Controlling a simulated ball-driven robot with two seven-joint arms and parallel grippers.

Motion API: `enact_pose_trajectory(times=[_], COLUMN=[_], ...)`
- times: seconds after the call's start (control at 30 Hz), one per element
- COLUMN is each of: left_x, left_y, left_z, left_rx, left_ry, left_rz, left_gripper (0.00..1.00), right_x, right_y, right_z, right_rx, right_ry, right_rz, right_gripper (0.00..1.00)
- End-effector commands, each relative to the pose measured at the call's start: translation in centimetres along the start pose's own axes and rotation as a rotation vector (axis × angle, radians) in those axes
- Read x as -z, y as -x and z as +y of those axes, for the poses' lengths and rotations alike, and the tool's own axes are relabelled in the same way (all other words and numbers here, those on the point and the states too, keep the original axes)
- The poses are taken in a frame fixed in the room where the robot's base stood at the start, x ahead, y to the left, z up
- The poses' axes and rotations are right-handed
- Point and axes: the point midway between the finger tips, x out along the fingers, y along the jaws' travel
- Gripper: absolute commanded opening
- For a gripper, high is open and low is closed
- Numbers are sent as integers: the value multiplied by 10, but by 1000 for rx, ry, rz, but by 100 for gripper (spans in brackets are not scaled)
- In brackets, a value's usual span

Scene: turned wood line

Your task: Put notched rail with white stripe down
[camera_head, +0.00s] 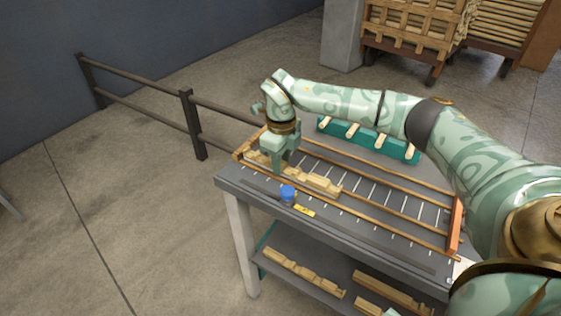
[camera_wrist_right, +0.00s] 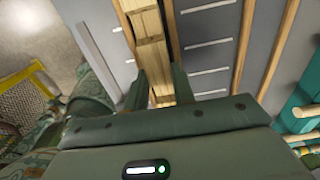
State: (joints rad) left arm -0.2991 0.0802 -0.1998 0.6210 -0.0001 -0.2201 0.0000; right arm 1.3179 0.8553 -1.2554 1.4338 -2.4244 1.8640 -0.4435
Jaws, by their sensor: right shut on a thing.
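A pale wooden notched rail (camera_head: 318,183) lies along the near left part of the table top, between wooden guide strips. My right gripper (camera_head: 281,166) reaches down over it from above and is shut on it. In the right wrist view the rail (camera_wrist_right: 149,35) runs lengthwise up the picture from between the two fingers (camera_wrist_right: 158,92). It looks level and low, at or very near the table surface; I cannot tell whether it touches. No white stripe can be made out on it. My left gripper is in neither view.
The grey table (camera_head: 376,244) has white tick marks and an orange end piece (camera_head: 455,226). A blue knob (camera_head: 288,194) is close in front of the rail. A teal peg rack (camera_head: 345,130) stands behind. More rails (camera_head: 305,271) lie on the lower shelf. The table's right half is clear.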

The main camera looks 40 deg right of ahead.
Motion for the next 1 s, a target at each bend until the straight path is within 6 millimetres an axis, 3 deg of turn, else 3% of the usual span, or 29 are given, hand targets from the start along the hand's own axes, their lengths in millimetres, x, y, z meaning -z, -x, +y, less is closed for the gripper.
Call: enact_pose_trajectory(times=[0.13,0.17,0.23,0.57,0.67,1.0], left_x=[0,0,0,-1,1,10], left_y=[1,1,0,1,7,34], left_z=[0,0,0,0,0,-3], left_rx=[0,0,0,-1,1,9], left_ry=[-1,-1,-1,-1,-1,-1], left_rz=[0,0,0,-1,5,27], left_gripper=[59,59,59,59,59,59], right_x=[0,0,0,0,0,0], right_y=[-2,-2,-2,3,18,98], right_z=[0,0,0,0,0,0], right_rx=[0,0,0,0,2,2], right_ry=[0,0,0,0,0,-1], right_rz=[0,0,0,-1,-4,-5], right_gripper=[0,31,47,47,47,47])
